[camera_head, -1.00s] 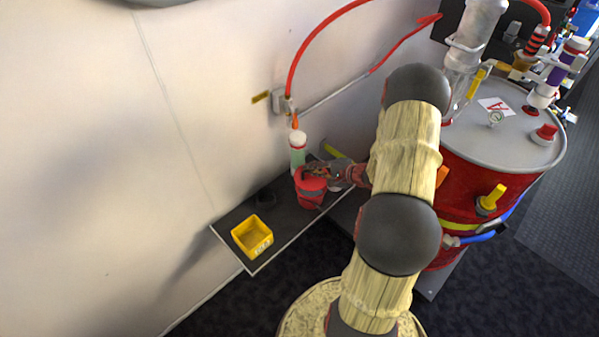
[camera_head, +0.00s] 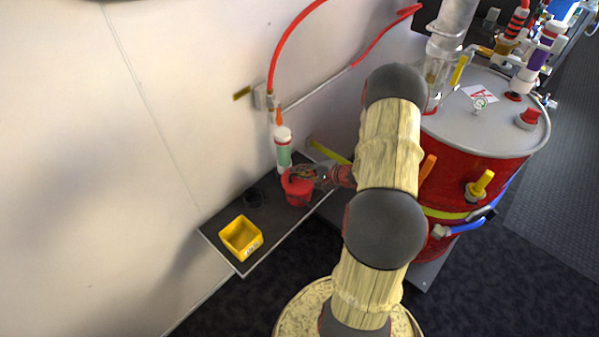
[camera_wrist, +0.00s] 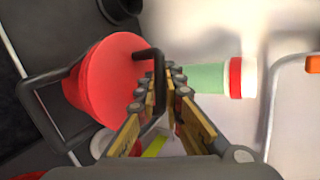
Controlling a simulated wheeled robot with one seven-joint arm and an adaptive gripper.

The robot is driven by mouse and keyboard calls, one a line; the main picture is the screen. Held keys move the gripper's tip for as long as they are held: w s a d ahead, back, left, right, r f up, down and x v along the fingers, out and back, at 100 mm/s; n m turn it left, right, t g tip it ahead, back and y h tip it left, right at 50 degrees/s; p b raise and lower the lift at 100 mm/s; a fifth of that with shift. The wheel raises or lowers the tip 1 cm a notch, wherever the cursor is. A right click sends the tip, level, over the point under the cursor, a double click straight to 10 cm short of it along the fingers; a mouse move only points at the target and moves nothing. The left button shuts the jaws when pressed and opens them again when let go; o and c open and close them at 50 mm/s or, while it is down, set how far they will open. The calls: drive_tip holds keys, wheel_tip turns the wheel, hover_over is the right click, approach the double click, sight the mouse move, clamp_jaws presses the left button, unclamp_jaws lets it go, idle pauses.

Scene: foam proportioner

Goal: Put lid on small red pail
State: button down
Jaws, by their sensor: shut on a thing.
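The small red pail (camera_head: 299,198) stands on the dark shelf (camera_head: 222,240) by the wall. The round red lid (camera_wrist: 108,72) covers the pail's mouth in the wrist view, and the pail's red side (camera_wrist: 75,98) shows below its edge. Whether the lid is fully seated I cannot tell. The lid has a bent black handle (camera_wrist: 150,54). My gripper (camera_wrist: 168,78) is shut on this handle, above the lid's right side. It reaches the pail from the right in the head view (camera_head: 303,174). The pail's dark bail (camera_wrist: 30,92) sticks out to the left.
A white and green bottle (camera_head: 283,150) stands close behind the pail, and beside my gripper in the wrist view. A yellow bin (camera_head: 241,237) and a dark cup (camera_head: 253,196) are on the shelf. A large red drum (camera_head: 452,188) stands at right.

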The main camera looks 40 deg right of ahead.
drive_tip(key=c, duration=1.8)
unclamp_jaws()
drive_tip(key=shift+c, duration=0.2)
drive_tip(key=shift+s, duration=0.1)
drive_tip(key=v, duration=1.2)
drive_tip(key=shift+d, duration=0.1)
